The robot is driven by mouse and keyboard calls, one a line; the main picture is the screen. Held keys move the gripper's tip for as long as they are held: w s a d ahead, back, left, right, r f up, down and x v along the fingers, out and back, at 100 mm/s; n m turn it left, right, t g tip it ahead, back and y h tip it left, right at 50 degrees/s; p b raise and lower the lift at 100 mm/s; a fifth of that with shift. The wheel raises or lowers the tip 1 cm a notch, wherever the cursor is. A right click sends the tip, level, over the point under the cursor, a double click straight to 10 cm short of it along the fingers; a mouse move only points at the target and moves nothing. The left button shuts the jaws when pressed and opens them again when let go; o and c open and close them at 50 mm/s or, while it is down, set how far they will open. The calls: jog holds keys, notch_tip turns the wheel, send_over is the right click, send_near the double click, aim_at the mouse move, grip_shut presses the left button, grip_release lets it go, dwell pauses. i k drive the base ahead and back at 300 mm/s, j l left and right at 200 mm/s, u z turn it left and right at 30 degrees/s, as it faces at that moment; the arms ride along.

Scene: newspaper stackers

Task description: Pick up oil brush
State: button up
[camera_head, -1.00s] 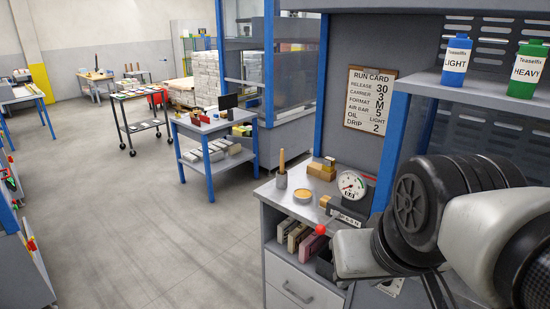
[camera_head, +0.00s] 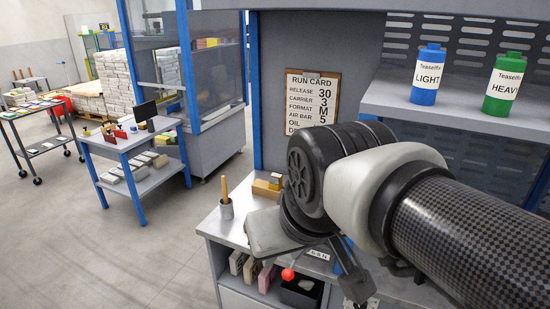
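A wooden handle (camera_head: 224,187), which looks like the oil brush's, stands upright in a small grey cup (camera_head: 226,210). The cup is on the left end of the metal counter; the brush's lower end is hidden inside it. My gripper (camera_head: 362,284) hangs over the counter, to the right of the cup and clear of it. Its dark fingers show only partly below my arm, so I cannot tell whether they are open or shut. I see nothing held in it.
My arm covers much of the counter (camera_head: 228,234). Wooden blocks (camera_head: 266,188) lie right of the cup. A red knob (camera_head: 288,274) is at the front edge. A shelf (camera_head: 390,93) above carries a blue LIGHT bottle (camera_head: 428,75) and a green HEAVY bottle (camera_head: 503,85).

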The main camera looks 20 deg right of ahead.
aim_at(225, 195)
jog(key=z, duration=2.2)
jog(key=u, duration=2.2)
jog(key=i+j+z, duration=0.65)
jog(key=j+z, duration=0.25)
jog(key=j, duration=0.25)
jog(key=i+j+z, duration=0.15)
jog(key=j+z, duration=0.3)
jog(key=j, duration=0.2)
jog(key=j+z, duration=0.45)
jog(key=j, duration=0.3)
jog(key=j+z, duration=0.5)
jog(key=j, duration=0.25)
jog(key=k, duration=0.05)
